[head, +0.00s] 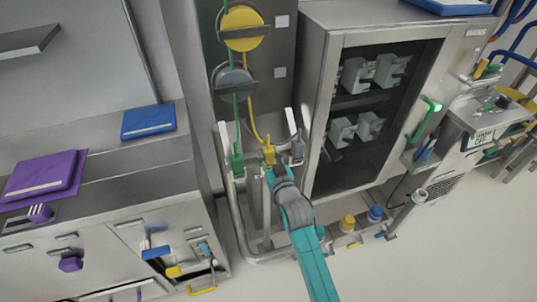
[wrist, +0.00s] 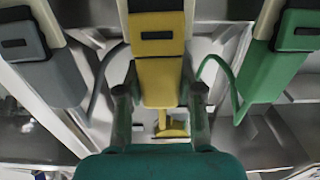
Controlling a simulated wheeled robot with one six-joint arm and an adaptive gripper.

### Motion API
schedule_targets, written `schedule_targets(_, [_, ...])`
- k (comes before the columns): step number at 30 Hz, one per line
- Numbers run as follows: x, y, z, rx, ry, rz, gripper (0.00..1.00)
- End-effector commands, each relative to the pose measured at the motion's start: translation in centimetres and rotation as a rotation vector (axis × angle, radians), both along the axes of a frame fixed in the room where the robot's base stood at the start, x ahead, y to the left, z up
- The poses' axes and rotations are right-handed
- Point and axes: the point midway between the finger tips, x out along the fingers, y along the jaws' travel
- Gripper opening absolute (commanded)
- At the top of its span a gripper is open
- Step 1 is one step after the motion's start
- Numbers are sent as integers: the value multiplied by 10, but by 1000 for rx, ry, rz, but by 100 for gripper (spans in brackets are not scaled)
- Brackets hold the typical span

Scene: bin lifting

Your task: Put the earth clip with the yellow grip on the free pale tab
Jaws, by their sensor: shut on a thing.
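The earth clip with the yellow grip (head: 268,155) is between the fingers of my gripper (head: 271,174), which is shut on it. In the wrist view the yellow clip (wrist: 158,78) stands centred between the fingertips of my gripper (wrist: 160,103). A pale tab shows at both edges of the clip's upper end in the wrist view, mostly hidden by it; I cannot tell whether the clip grips it. The clip with the green grip (head: 237,163) is to the left and the grey one (head: 297,150) to the right in the head view, each at a pale tab.
A yellow reel (head: 242,28) and a grey reel (head: 233,82) hang above, with cables running down to the clips. A glass-fronted cabinet (head: 322,100) stands close on the right. A steel counter (head: 110,180) is on the left. Bare floor lies in front.

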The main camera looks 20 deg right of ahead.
Motion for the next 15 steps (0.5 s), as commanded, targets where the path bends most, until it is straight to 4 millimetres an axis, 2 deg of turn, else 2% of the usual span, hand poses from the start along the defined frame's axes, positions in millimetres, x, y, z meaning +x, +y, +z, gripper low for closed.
schedule_targets(8, [0,0,-3,0,3,0,0])
schedule_targets(9, [0,0,-3,0,4,0,39])
schedule_targets(12, [0,0,-3,0,4,0,64])
schedule_targets(15, [0,0,-2,0,3,0,65])
